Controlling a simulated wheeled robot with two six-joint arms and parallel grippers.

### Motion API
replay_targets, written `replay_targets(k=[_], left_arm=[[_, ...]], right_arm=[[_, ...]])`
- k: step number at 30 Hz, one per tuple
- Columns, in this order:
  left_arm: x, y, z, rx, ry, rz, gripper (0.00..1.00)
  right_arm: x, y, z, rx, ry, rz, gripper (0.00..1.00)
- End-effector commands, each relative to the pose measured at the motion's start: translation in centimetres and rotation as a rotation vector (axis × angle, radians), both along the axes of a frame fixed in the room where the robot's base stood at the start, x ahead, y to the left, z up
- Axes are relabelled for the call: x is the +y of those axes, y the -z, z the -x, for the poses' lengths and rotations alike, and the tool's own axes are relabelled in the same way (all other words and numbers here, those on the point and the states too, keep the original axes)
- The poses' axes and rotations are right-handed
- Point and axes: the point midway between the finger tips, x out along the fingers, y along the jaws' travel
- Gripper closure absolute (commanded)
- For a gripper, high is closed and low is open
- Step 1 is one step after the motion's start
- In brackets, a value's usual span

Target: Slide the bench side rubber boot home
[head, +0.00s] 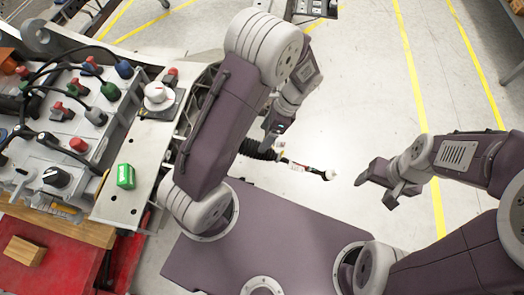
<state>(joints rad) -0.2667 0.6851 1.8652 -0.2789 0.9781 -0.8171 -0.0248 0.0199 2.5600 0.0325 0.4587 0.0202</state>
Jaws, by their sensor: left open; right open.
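A black ribbed rubber boot (259,151) sits on a thin rod that runs to the right from behind my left arm. The rod (296,165) carries a small label and ends in a light tip with a black joint (328,175). My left gripper (270,141) is open and points down at the boot's right end; I cannot tell whether its fingers touch or straddle it. My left arm hides the boot's left end and whatever it meets there. My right gripper (377,188) is open and empty, to the right of the rod's tip and apart from it.
At left, a grey panel (60,128) carries several coloured plugs and black cables. A metal plate (124,206) beside it holds a green block (125,176) and a white knob (155,93). A wooden block (25,251) lies on a red surface. Open floor (360,90) lies beyond the rod.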

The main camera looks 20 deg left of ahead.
Motion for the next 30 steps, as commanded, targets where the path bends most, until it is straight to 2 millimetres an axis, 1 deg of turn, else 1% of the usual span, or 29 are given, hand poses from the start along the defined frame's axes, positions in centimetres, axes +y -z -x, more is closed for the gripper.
replay_targets(k=[1,5,7,15,18,22,29,30], left_arm=[[-0.1,0.4,0.0,-0.001,0.003,0.0,0.2],[-0.1,0.3,0.1,-0.001,0.003,0.0,0.2],[0.1,1.0,0.3,0.001,0.002,0.0,0.2],[1.8,6.1,1.9,0.001,0.001,0.001,0.2],[2.3,7.4,2.3,0.0,0.001,0.0,0.2],[2.7,8.3,2.6,-0.001,0.001,0.001,0.2],[2.7,8.3,2.6,-0.002,0.001,0.0,0.2],[2.7,8.3,2.6,-0.002,0.001,0.0,0.22]], right_arm=[[0.0,0.4,0.0,-0.001,0.0,0.0,0.33],[0.0,0.2,0.0,-0.001,0.0,0.0,0.33],[0.0,0.5,0.0,-0.001,0.0,0.0,0.33],[0.0,2.2,0.0,-0.001,0.0,0.0,0.33],[0.0,2.5,0.0,-0.001,0.0,0.0,0.33],[0.0,2.7,0.0,-0.001,0.0,0.0,0.33],[0.0,2.7,0.0,-0.001,0.0,0.0,0.33],[0.0,2.7,0.0,-0.001,0.0,0.0,0.33]])
